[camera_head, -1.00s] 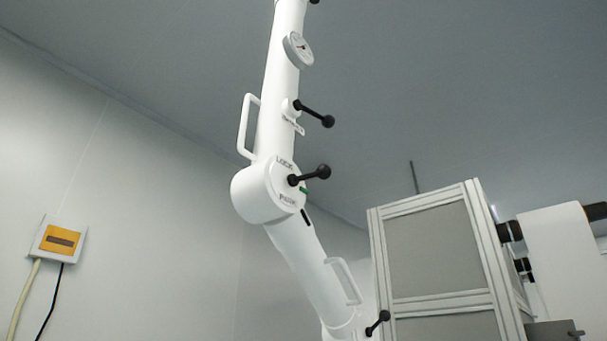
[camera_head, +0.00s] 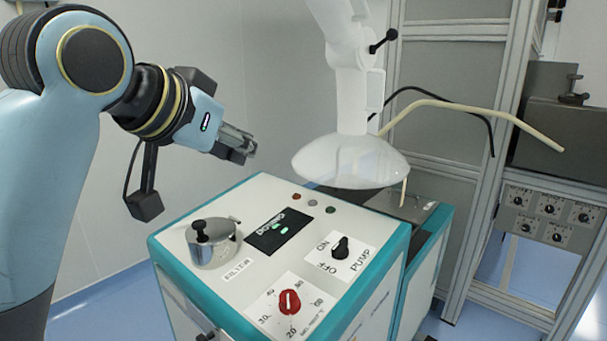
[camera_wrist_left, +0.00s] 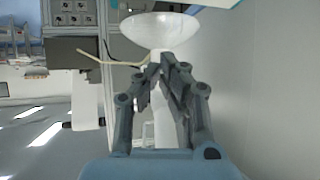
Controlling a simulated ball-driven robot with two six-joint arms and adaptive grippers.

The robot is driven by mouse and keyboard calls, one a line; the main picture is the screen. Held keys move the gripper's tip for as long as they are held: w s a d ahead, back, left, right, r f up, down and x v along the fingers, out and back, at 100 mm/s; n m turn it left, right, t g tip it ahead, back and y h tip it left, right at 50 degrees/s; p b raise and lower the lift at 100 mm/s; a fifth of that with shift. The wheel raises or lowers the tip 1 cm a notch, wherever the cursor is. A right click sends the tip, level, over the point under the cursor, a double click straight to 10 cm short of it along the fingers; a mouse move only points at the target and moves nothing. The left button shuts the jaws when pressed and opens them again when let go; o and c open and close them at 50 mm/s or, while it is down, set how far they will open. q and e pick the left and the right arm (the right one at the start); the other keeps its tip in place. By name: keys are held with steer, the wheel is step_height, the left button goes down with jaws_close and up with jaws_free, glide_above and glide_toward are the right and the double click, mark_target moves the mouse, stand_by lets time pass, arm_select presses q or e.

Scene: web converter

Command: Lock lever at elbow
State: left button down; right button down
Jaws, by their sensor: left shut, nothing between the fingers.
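The white jointed extraction arm (camera_head: 345,95) hangs down from the top, ending in a white dome hood (camera_head: 350,160). My right gripper is not in view.
The cabinet top (camera_head: 285,265) carries a metal filter pot (camera_head: 212,243), a dark display (camera_head: 278,231), a black pump knob (camera_head: 341,247) and a red dial (camera_head: 289,301). A framed machine (camera_head: 450,110) with cables stands behind and right. A plain wall is at the left back.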

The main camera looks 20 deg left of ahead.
arm_select(q)
steer(key=w+d+r+m+t+h, duration=0.1)
steer(key=w+r+t, duration=0.1)
steer(key=r, duration=0.7)
steer(key=w+d+r+t+h, duration=0.1)
steer(key=r+t, duration=0.1)
steer(key=r, duration=0.7)
steer(key=s+d+r+m+t+h, duration=0.1)
steer(key=s+r+m+t+h, duration=0.15)
steer(key=r, duration=0.95)
steer(key=s+d+r+m+t+h, duration=0.1)
steer(key=s+r+t, duration=0.25)
steer(key=r, duration=0.85)
steer(key=w+d+p, duration=0.2)
steer(key=w+p, duration=0.2)
steer(key=w, duration=0.7)
steer(key=shift+d+g, duration=0.3)
steer(key=shift+d, duration=0.1)
steer(key=shift+r, duration=0.1)
steer(key=shift+w+d+f+g+p, duration=0.1)
steer(key=shift+w+f+g+p, duration=0.5)
steer(key=shift+p, duration=0.55)
steer(key=shift+y, duration=0.25)
